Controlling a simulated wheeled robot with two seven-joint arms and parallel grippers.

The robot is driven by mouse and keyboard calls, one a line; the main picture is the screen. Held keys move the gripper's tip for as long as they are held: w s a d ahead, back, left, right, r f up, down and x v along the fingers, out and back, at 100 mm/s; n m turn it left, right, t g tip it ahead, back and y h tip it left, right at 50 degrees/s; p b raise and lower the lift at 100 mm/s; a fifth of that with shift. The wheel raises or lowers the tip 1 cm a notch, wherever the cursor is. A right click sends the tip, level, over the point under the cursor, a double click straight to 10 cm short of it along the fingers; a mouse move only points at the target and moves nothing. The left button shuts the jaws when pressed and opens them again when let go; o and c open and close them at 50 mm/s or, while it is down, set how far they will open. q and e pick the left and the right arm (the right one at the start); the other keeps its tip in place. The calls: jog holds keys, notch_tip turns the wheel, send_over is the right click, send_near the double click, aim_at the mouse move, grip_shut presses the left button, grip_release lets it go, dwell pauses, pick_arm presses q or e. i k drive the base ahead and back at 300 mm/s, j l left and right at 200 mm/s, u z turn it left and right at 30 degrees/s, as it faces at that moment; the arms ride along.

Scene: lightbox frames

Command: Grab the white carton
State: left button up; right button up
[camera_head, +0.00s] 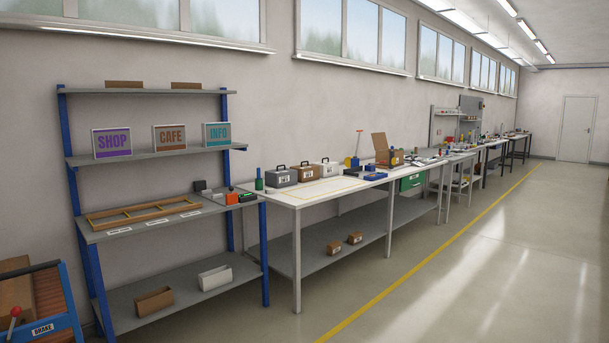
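A white carton (325,168) stands upright on the white workbench (322,187), at its back edge near the wall. It is the rightmost of three similar boxes, beside a brown carton (304,172) and a dark grey case (281,177). A dark handle shows on its top. A white open bin (215,278) also sits on the bottom shelf of the blue-posted rack. Neither of my grippers is in view.
The blue-posted rack (265,255) stands left of the workbench, with SHOP, CAFE and INFO signs (169,138). A blue conveyor (52,325) is at the lower left. Two small brown boxes (344,242) lie under the bench. The floor (470,270) at right is clear.

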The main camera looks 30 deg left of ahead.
aim_at(327, 169)
jog(key=i, duration=5.85)
jog(key=i+l+u, duration=0.2)
jog(key=i, duration=0.3)
jog(key=i+l+u, duration=0.15)
jog(key=i, duration=0.3)
jog(key=i+l+u, duration=0.2)
jog(key=i, duration=0.25)
jog(key=i+l+u, duration=0.55)
jog(key=i+l, duration=0.1)
